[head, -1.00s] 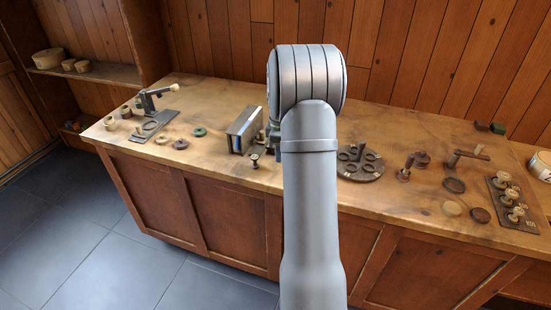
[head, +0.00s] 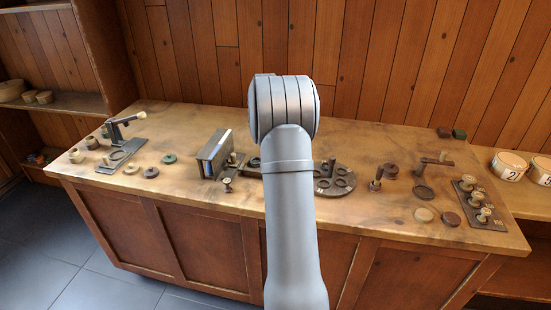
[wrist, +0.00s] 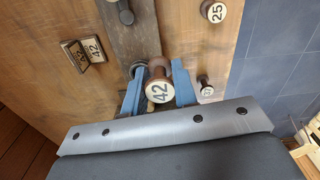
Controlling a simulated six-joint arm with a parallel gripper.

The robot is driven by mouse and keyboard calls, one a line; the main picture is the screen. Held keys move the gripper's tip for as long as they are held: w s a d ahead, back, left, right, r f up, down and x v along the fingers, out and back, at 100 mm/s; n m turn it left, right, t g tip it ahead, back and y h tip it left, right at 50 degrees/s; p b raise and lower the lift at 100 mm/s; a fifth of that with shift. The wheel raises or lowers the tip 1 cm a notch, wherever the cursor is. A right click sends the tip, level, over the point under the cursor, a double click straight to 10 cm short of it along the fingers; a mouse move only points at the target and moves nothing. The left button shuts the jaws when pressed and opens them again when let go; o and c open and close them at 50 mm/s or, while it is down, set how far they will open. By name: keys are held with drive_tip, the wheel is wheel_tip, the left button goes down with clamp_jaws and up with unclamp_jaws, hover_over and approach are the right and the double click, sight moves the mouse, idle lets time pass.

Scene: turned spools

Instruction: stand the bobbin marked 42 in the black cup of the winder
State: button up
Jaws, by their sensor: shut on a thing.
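The bobbin marked 42 (wrist: 159,92) shows its pale numbered end in the wrist view, on a brown wooden body. My gripper (wrist: 157,87) is shut on it, with one blue finger on each side. It is seen from above over the lower end of a dark grey strip (wrist: 130,38) with a dark knob; how high it is cannot be told. In the head view my arm hides the gripper and bobbin. The black cup is not clear; a dark round piece (head: 424,193) lies below a crank-armed post (head: 432,170) on the right.
A tag reading 42 (wrist: 94,48) stands left of the strip. A bobbin marked 25 (wrist: 214,12) and a small bobbin (wrist: 206,88) stand to the right.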

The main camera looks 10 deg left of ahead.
drive_tip(key=w+a, duration=0.5)
drive_tip(key=shift+s+a+f, duration=0.1)
drive_tip(key=shift+s+f, duration=0.05)
drive_tip(key=shift+f, duration=1.5)
drive_tip(key=shift+s+a+f, duration=0.1)
drive_tip(key=shift+f, duration=1.55)
drive_tip(key=shift+f, duration=0.6)
drive_tip(key=o, duration=1)
drive_tip(key=shift+f, duration=0.1)
wheel_tip(320, 180, up, 9)
idle(0.6)
drive_tip(key=shift+f, duration=0.1)
